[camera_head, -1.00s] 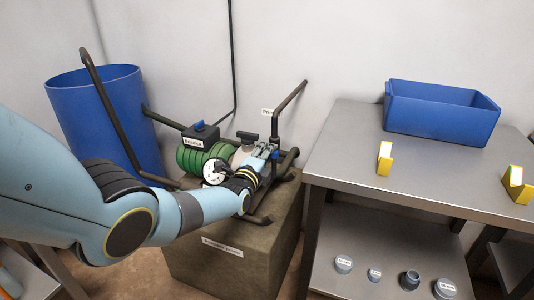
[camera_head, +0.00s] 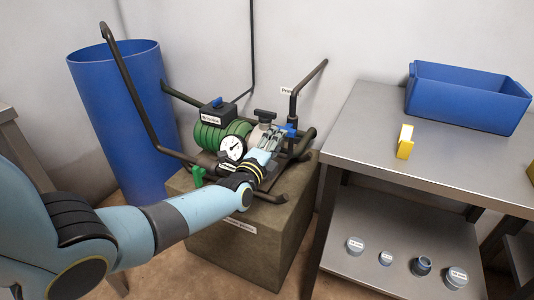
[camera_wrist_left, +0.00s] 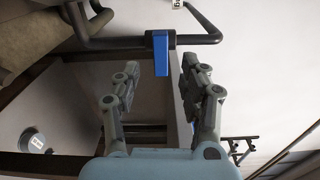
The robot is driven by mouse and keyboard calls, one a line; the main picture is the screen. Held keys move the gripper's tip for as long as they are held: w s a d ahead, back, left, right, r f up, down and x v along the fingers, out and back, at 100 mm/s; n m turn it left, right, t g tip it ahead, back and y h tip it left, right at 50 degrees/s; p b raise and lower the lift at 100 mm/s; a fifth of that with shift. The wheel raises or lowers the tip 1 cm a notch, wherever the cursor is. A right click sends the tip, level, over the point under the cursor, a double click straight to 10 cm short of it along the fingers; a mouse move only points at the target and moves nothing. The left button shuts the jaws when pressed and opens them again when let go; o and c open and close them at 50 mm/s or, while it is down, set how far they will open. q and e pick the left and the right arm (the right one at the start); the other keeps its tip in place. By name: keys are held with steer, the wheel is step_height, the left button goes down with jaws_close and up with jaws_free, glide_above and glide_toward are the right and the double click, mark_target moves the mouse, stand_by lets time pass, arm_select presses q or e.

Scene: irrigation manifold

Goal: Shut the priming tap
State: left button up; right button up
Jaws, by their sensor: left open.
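The priming tap's blue handle (camera_head: 290,131) sits on the dark pipe (camera_head: 294,108) below a partly hidden label starting "Prim" (camera_head: 287,91). In the left wrist view the blue handle (camera_wrist_left: 160,54) looks crosswise to its dark pipe (camera_wrist_left: 118,43). My left gripper (camera_head: 271,142) is open and close to the handle in the head view. In the wrist view the handle appears between the spread fingertips (camera_wrist_left: 160,70), with space on both sides. No contact shows. My right gripper is not in view.
A blue barrel (camera_head: 120,120) stands left. A metal table (camera_head: 375,125) with a blue bin (camera_head: 465,95) stands right.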

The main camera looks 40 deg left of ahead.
arm_select(q)
steer(key=v, duration=0.5)
steer(key=shift+s+d, duration=0.15)
steer(key=shift+s, duration=0.1)
